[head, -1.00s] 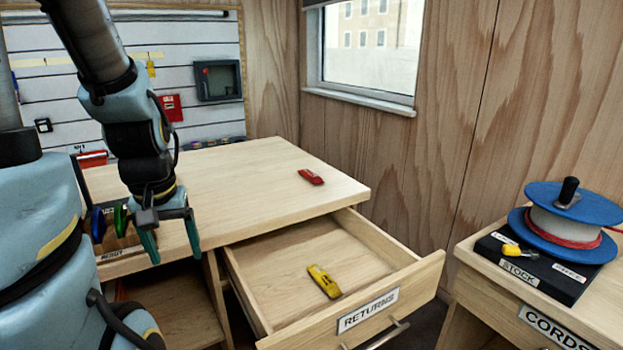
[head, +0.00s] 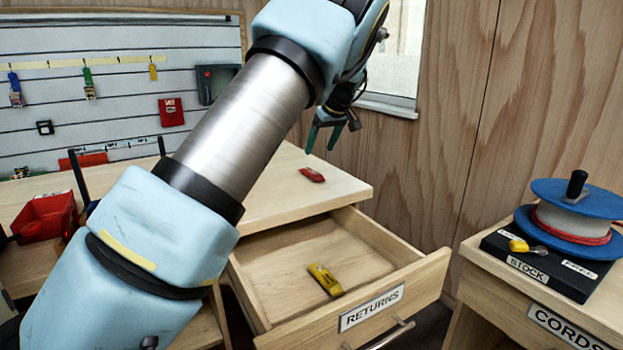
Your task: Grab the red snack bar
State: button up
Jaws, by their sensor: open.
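The red snack bar (head: 312,174) lies flat on the wooden tabletop, near its right edge and behind the open drawer. My gripper (head: 322,148) is open and empty. In the picture it shows just above the bar, with its dark green fingers pointing down, and it does not touch the bar. My arm crosses the middle of the view and hides part of the tabletop.
The open RETURNS drawer (head: 372,308) holds a yellow bar (head: 325,279). At right, a blue cord spool (head: 588,200) stands on a black STOCK box (head: 535,268). A red bin (head: 45,217) is at left. A wooden wall and window are behind.

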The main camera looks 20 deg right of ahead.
aim_at(313, 172)
jog(key=shift+d+p+x, duration=0.2)
jog(key=shift+p+x, duration=0.75)
jog(key=shift+x, duration=1.7)
jog(key=shift+d+p+x, duration=0.2)
jog(key=shift+p+x, duration=0.7)
jog(key=shift+x, duration=1.7)
grip_shut()
